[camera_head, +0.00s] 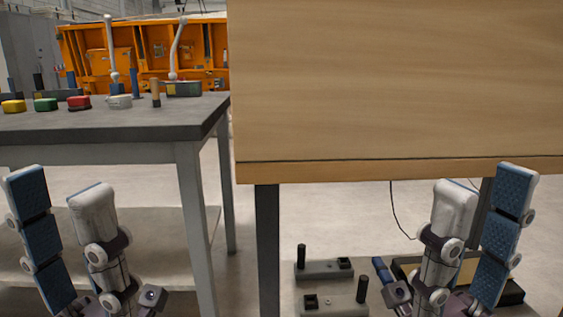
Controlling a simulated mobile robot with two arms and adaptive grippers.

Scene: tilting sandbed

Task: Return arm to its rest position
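My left gripper (62,205) is at the lower left of the head view, pointing up, in front of the grey table. Its blue-padded finger and white finger stand apart with nothing between them. My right gripper (484,205) is at the lower right in a mirrored pose, also with its fingers apart and empty. Both grippers are at a similar height. The right one's fingertips are near the lower edge of the big wooden panel (390,85). The arm links behind both grippers are mostly out of view.
A grey table (100,122) at left holds yellow (13,106), green (46,104) and red (79,102) blocks and upright tools. Grey fixtures (326,269) with pegs lie low near the middle. An orange structure (190,45) stands behind. Open floor shows between table and panel.

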